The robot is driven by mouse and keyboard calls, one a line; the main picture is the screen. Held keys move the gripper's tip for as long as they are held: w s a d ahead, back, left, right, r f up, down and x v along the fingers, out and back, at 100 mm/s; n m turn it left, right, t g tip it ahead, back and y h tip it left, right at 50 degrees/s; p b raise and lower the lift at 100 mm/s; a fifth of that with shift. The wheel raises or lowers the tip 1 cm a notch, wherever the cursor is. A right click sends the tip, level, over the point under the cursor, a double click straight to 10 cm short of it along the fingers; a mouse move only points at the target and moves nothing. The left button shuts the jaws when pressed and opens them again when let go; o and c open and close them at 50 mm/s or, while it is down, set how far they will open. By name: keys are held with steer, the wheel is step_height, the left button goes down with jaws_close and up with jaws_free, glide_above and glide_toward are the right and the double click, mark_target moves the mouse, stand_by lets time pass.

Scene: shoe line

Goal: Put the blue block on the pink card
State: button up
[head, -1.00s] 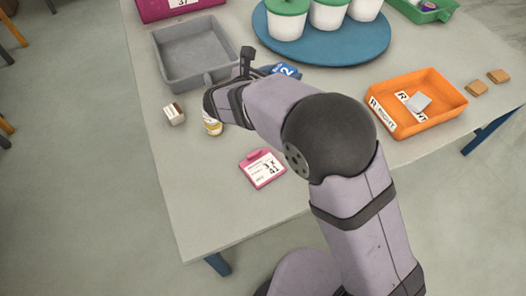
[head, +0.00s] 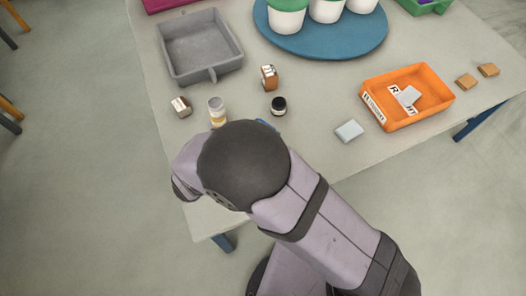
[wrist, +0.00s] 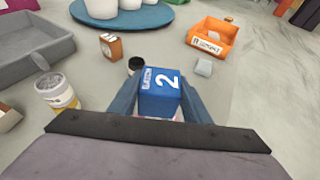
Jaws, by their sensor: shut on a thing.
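The blue block (wrist: 160,98), with a white 2 on its face, is held between the two fingers of my gripper (wrist: 161,90) in the wrist view. In the head view a small blue patch (head: 266,123) shows just past my arm and looks like part of this block. A thin pink sliver (wrist: 158,119) under the block in the wrist view looks like the edge of the pink card. The rest of the card is hidden, and my arm covers its place in the head view. I cannot tell whether block and card touch.
A white and yellow bottle (head: 217,112), a dark jar (head: 279,105), a small orange-brown box (head: 269,77) and a pale grey block (head: 349,130) stand nearby. A grey tray (head: 212,76) and an orange bin (head: 440,106) lie farther out.

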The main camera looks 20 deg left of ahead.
steer(key=shift+d+r+m+h, duration=0.25)
steer(key=shift+r+m+h, duration=0.05)
steer(key=shift+m+h, duration=0.35)
steer(key=shift+f+b, duration=0.3)
steer(key=shift+f, duration=4.7)
steer(key=shift+f, duration=0.2)
steer(key=o, duration=1.1)
steer(key=shift+r, duration=0.1)
steer(key=shift+r, duration=0.15)
steer(key=v, duration=1.2)
steer(key=shift+w+r+b, duration=0.1)
steer(key=shift+r+b, duration=0.05)
steer(key=shift+b, duration=0.2)
